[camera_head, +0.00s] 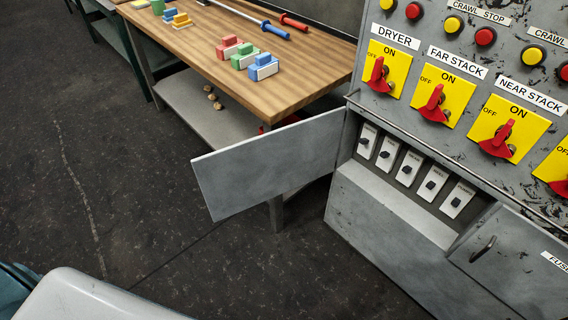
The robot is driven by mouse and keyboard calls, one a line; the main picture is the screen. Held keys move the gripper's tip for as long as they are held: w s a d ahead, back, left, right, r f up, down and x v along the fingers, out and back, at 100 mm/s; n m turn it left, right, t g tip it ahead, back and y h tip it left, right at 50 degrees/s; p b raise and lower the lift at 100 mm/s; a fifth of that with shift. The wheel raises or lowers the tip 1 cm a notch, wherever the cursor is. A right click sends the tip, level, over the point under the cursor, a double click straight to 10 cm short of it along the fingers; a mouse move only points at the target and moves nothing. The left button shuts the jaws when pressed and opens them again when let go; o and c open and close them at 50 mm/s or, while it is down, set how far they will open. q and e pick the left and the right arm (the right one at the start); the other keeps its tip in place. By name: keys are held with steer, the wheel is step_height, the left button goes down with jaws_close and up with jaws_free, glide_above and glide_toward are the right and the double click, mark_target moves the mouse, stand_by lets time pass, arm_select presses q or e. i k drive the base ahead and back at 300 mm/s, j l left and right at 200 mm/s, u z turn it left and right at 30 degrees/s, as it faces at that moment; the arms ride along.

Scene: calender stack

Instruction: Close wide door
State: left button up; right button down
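The wide door (268,160) is a flat grey metal panel on the front of the grey control cabinet (395,235). It stands open, swung out to the left from its right edge at the cabinet. Behind where it opens, a recess shows a row of several white breaker switches (411,168) with dark knobs. Neither of my grippers shows in the head view. A pale rounded part, probably mine, shows at the bottom left.
A wooden workbench (190,45) with coloured blocks stands behind the open door. Red rotary switches on yellow plates (436,100) sit above the recess. A smaller closed door with a handle (483,249) is at lower right. The dark floor (130,200) at left is clear.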

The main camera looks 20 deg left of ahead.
mark_target(233, 179)
steer(key=k+z, duration=0.25)
steer(key=z, duration=0.15)
steer(key=k+l+z, duration=0.15)
steer(key=z, duration=0.3)
steer(key=j+z, duration=0.8)
steer(key=j, duration=0.15)
steer(key=k+j+z, duration=0.2)
steer(key=j+z, duration=0.2)
steer(key=k+j, duration=0.1)
steer(key=j, duration=0.3)
steer(key=k+j, duration=0.15)
steer(key=j, duration=0.25)
steer(key=k+j, duration=0.1)
steer(key=j, duration=0.35)
steer(key=k+j, duration=0.1)
steer(key=j, duration=0.3)
steer(key=k+j, duration=0.15)
steer(key=j, duration=0.25)
steer(key=k+j, duration=0.1)
steer(key=j, duration=0.3)
steer(key=k+j, duration=0.1)
steer(key=j, duration=0.3)
steer(key=k+j, duration=0.1)
steer(key=j, duration=0.3)
